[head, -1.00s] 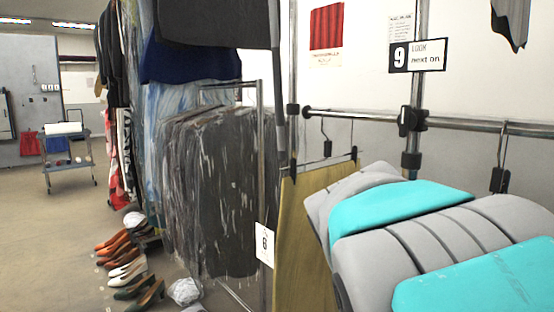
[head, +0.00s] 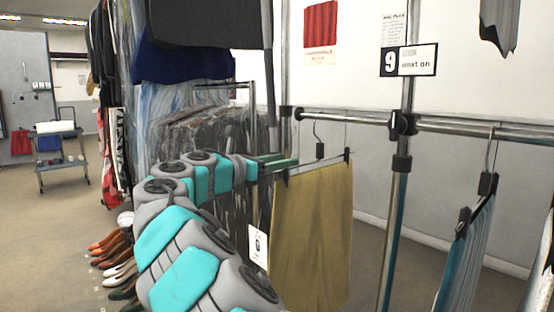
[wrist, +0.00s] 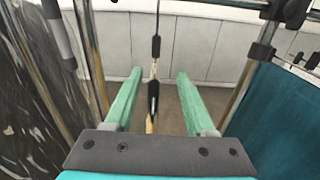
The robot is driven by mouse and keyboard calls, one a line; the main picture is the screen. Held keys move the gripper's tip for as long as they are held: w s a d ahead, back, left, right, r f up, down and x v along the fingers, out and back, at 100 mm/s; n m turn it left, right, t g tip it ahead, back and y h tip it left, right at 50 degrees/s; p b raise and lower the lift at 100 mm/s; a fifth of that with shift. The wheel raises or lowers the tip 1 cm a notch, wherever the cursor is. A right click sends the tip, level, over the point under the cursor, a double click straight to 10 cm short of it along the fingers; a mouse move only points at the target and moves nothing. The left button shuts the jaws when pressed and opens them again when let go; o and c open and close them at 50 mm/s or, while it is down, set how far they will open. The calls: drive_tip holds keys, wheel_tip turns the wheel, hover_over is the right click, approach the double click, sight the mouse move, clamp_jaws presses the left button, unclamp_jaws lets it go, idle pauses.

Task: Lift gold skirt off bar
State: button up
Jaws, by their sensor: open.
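The gold skirt (head: 315,235) hangs from a clip hanger (head: 319,152) hooked on the chrome bar (head: 350,117). My gripper (head: 284,160) reaches in from the left at the hanger's near end, close to the left clip, with its green fingers apart. In the wrist view, the open gripper (wrist: 160,74) has the hanger (wrist: 153,98) seen edge-on between its fingers, touching neither. Only slivers of the skirt show there. My arm covers part of the rack on the left in the head view.
A blue-grey pleated garment (head: 468,255) hangs on the right; teal cloth (wrist: 280,120) fills the wrist view's right side. Dark plastic-covered clothes (head: 215,135) hang close on the left. A chrome upright (head: 395,215) stands right of the skirt. Shoes (head: 115,255) line the floor at left.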

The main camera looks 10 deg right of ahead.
drive_tip(key=shift+w+a, duration=0.2)
drive_tip(key=shift+a, duration=0.1)
drive_tip(key=shift+b+x, duration=0.5)
drive_tip(key=shift+x, duration=0.3)
drive_tip(key=b, duration=0.3)
approach(318, 151)
drive_tip(key=x, duration=0.4)
drive_tip(key=shift+f, duration=0.2)
drive_tip(key=w+d+p, duration=0.1)
drive_tip(key=p, duration=0.1)
drive_tip(key=w+d+r+p, duration=0.1)
drive_tip(key=d+p, duration=0.1)
drive_tip(key=shift+f+p+x, duration=0.15)
drive_tip(key=shift+p+x, duration=0.2)
drive_tip(key=shift+x, duration=0.35)
drive_tip(key=shift+f+p+x, duration=0.2)
drive_tip(key=shift+p+x, duration=0.15)
drive_tip(key=shift+x, duration=0.35)
clamp_jaws()
